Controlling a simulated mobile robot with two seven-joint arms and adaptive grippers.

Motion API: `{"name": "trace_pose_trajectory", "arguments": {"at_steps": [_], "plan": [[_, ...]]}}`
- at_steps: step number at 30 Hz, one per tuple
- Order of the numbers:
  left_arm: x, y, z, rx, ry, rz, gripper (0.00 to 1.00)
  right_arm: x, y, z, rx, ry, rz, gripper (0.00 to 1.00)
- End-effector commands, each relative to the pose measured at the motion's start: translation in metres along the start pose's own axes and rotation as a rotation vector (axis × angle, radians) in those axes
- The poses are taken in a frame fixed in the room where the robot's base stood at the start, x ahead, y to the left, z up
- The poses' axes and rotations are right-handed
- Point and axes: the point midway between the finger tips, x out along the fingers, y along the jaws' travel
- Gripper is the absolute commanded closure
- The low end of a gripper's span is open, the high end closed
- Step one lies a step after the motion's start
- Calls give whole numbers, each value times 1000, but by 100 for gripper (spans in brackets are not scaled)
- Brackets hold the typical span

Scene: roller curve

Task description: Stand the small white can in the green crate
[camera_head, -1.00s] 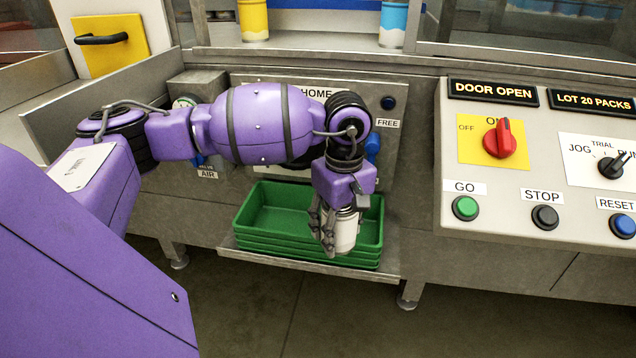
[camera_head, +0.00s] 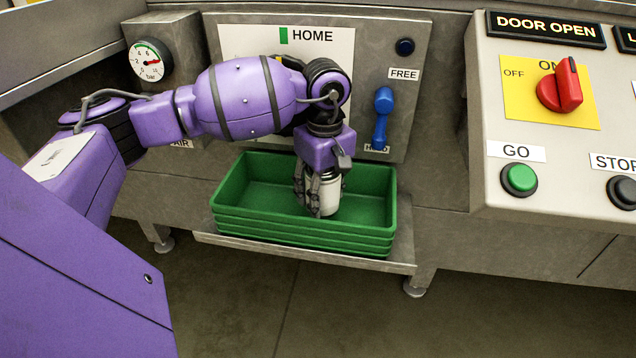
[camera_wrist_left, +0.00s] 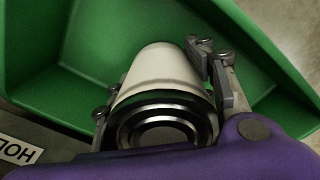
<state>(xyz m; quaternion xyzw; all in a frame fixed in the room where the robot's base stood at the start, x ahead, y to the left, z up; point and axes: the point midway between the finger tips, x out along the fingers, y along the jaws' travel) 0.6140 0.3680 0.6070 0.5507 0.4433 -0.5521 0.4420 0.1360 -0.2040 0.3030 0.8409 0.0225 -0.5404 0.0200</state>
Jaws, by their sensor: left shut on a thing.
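The small white can (camera_head: 328,193) is in my left gripper (camera_head: 314,200), which points down over the green crate (camera_head: 245,215). In the head view the can looks upright, with its lower end inside the crate's outline. I cannot tell whether it touches the crate floor. In the left wrist view the white can (camera_wrist_left: 162,70) lies between the fingers of the left gripper (camera_wrist_left: 158,88), with the green crate (camera_wrist_left: 35,70) behind it. The fingers hide part of the can. My right gripper is not in view.
The crate is a stack on a metal shelf (camera_head: 300,251). Behind it are a panel with a blue lever (camera_head: 381,118) and a pressure gauge (camera_head: 149,62). A control console with a red switch (camera_head: 560,86) and a green button (camera_head: 519,179) stands on the right.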

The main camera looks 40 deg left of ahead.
Motion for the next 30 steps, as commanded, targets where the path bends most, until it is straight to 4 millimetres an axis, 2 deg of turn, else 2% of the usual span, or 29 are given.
{"name": "trace_pose_trajectory", "arguments": {"at_steps": [5,12,25,26,30], "plan": [[9,4,-2,4,0,2,79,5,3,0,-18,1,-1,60],[44,15,-4,12,-1,-1,79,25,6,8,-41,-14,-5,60],[47,16,-4,14,1,2,79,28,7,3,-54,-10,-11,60],[47,16,-4,14,1,1,46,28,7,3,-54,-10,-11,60],[47,16,-4,14,1,1,30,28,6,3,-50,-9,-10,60]]}}
